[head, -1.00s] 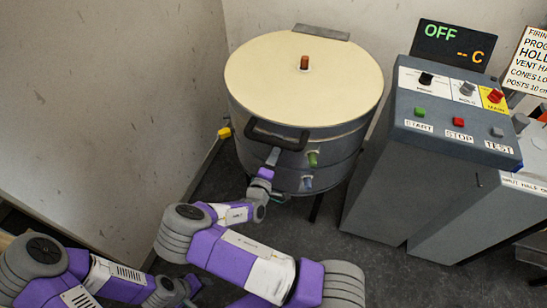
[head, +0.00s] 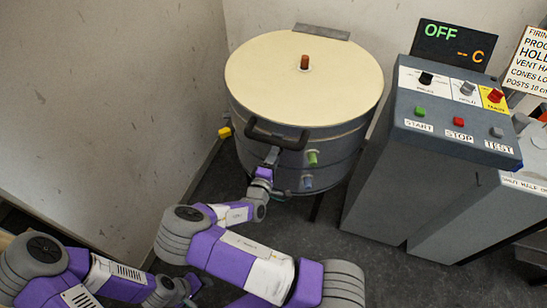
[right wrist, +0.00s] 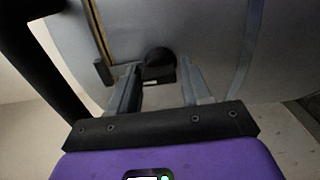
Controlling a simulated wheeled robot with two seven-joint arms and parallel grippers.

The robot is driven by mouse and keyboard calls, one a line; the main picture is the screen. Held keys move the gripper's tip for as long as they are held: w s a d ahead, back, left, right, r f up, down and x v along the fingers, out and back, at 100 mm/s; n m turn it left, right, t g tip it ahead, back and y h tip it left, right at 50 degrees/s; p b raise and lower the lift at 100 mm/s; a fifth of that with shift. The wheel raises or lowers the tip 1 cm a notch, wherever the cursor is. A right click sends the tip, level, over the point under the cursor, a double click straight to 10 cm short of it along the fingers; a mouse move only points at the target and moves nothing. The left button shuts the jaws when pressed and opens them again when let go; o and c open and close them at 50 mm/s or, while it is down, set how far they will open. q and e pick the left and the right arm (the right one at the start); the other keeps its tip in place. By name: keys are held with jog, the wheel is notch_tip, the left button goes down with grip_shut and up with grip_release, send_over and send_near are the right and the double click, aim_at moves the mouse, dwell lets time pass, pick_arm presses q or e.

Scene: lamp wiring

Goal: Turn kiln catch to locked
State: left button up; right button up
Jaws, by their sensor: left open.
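The kiln (head: 240,115) is a round grey drum with a closed cream lid (head: 290,80) and a black bar handle (head: 277,137) at its front. In the right wrist view, the catch (right wrist: 160,62) is a dark round knob with a small dark block at the kiln wall. My right gripper (head: 271,157) is below the handle at the kiln's front. Its two fingers in the right wrist view (right wrist: 160,85) stand apart, one either side of the catch; contact is not clear. My left gripper (head: 190,288) is low at the left, away from the kiln, and partly hidden by my arm.
The grey control cabinet (head: 385,175) stands right of the kiln, with switches, buttons and a display (head: 453,45) reading OFF. Green (head: 313,158) and blue (head: 307,181) plugs stick out of the kiln's front. A wall is close on the left.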

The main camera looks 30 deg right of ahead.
jog(key=shift+o, duration=1.2)
jog(key=p+v, duration=0.1)
jog(key=v, duration=0.6)
jog(key=shift+a, duration=0.15)
jog(key=shift+s, duration=0.15)
